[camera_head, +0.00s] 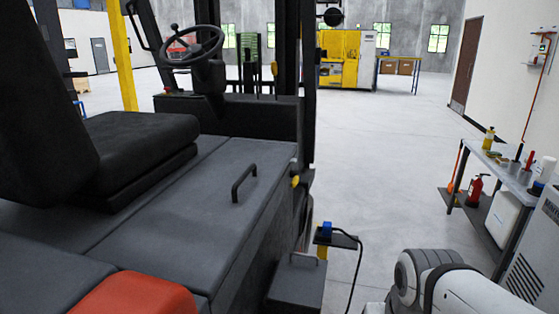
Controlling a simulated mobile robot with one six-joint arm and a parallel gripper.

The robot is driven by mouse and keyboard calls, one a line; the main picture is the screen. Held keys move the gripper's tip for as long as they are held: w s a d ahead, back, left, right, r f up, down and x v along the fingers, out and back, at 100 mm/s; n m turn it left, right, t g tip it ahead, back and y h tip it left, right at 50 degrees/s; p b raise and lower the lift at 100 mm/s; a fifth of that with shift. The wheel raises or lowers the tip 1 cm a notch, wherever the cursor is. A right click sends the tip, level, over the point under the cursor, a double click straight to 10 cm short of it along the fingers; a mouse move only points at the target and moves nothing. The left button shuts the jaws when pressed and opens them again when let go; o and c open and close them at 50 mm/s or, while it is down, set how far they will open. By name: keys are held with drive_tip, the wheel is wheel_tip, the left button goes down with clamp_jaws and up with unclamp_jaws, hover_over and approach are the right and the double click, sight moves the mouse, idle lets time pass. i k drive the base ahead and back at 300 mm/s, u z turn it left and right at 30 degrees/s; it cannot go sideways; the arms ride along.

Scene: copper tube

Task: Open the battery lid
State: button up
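The battery lid (190,205) is the flat dark grey panel on top of the forklift, between the seat and the right side. It lies closed, level with the panels around it. A black bar handle (243,181) stands up from it near its right edge. A small yellow knob (295,181) is on the forklift's side, just right of the lid's edge. White links of my arm show at the bottom right, apart from the forklift. My gripper is out of view, so its state and distance to the handle do not show.
The black seat (130,150) and steering wheel (192,45) rise left of and behind the lid. A small stand with a blue connector (327,229) and hanging cable is right of the forklift. A workbench (511,172) stands at the right wall. Open floor lies between.

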sight(190, 236)
drive_tip(key=z, duration=0.1)
drive_tip(key=i, duration=0.9)
drive_tip(key=u, duration=0.4)
